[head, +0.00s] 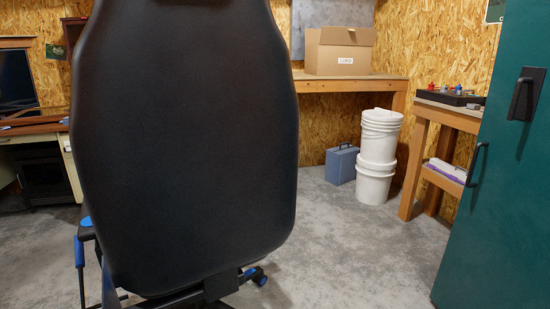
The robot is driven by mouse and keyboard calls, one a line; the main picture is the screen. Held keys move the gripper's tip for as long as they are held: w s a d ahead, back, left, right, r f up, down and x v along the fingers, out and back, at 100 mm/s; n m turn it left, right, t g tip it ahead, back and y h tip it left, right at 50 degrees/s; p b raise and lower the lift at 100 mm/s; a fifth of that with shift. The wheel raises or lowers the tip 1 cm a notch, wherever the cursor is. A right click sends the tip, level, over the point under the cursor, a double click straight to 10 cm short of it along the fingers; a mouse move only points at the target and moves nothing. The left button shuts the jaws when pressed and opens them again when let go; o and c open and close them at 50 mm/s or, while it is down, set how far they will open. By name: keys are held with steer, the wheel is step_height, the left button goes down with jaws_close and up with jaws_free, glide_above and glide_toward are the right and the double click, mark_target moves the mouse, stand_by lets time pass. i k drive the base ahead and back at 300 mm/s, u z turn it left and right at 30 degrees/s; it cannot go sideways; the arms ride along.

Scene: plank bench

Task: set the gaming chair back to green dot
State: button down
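The gaming chair (190,140) stands close in front of me in the head view, with the back of its tall black backrest facing me. It fills much of the left half of the view. A blue-trimmed armrest (85,228) shows at its lower left, and a blue-marked caster or base part (258,276) shows at its lower right. The seat is hidden behind the backrest. I see no green dot in this view. My gripper is not in view.
A green door or cabinet (495,190) with black handles stands close at right. White buckets (376,165) and a blue case (341,165) stand on the floor by the bench (350,84), which bears a cardboard box (338,52). A desk (35,132) is at left. Grey floor (350,250) is clear between chair and door.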

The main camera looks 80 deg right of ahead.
mark_target(184, 133)
steer(key=z, duration=0.05)
steer(key=k, duration=0.6)
steer(key=u, duration=0.25)
steer(key=i, duration=1.7)
steer(key=z, duration=3.5)
steer(key=k, duration=1.15)
steer(key=z, duration=0.15)
steer(key=i, duration=1.35)
